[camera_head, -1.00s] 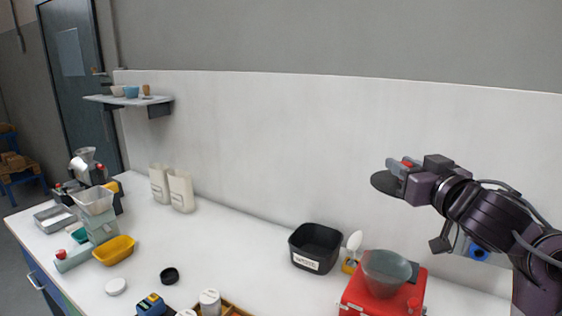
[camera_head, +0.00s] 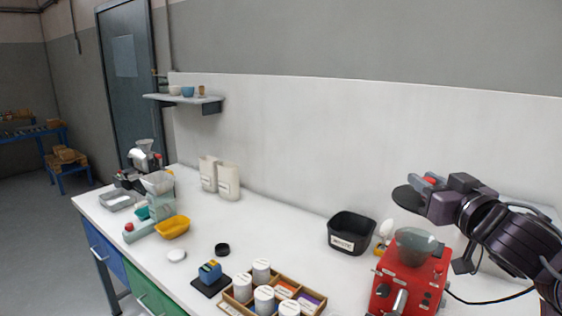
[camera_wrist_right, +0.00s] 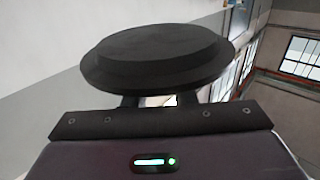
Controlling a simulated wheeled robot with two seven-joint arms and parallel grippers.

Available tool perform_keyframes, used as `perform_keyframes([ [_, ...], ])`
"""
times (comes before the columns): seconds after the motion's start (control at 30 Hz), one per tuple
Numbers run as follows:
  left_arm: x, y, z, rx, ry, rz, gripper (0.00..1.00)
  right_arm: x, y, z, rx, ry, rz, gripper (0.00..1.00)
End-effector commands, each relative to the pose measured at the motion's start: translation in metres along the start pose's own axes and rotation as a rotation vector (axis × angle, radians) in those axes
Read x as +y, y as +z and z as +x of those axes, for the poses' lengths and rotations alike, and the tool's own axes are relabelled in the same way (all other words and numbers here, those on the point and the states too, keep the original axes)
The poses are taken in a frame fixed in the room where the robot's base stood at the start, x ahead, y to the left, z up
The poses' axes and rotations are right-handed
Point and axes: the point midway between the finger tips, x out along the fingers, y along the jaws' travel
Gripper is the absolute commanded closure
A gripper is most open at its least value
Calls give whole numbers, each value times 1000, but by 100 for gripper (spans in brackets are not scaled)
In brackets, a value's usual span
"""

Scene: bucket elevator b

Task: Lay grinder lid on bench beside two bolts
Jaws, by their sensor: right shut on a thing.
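The grinder lid (camera_head: 408,199) is a dark round disc. My right gripper (camera_head: 428,187) is shut on it and holds it in the air, above and behind the red grinder (camera_head: 412,272) at the right of the head view. In the right wrist view the lid (camera_wrist_right: 157,58) fills the space ahead of the fingers, a stepped black disc that hides most of the fingertips. The grinder's clear grey hopper (camera_head: 416,246) is open on top. The white bench (camera_head: 290,230) lies below. I cannot make out the two bolts. My left gripper is not in view.
A black bin (camera_head: 352,233) and a white scoop (camera_head: 385,232) stand left of the grinder. A wooden tray (camera_head: 238,304) with several white jars is at the front. Bare bench lies between ring and bin.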

Motion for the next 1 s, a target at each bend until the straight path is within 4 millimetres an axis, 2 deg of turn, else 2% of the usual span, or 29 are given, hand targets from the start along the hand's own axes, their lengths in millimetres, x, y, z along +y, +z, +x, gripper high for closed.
perform_keyframes([
  [0.37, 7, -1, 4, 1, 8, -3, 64, -43, 64, 11, -7, -82, 2, 100],
  [0.47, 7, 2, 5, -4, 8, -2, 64, -58, 91, 10, -10, -100, 3, 100],
  [0.57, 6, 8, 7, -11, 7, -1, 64, -75, 126, 4, -14, -106, 3, 100],
  [0.7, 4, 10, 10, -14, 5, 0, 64, -92, 179, -14, -15, -71, 5, 100],
  [0.8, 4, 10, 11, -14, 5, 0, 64, -98, 213, -33, -13, -19, 6, 100],
  [1.0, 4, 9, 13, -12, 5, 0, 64, -98, 262, -73, -8, 98, 2, 100],
])
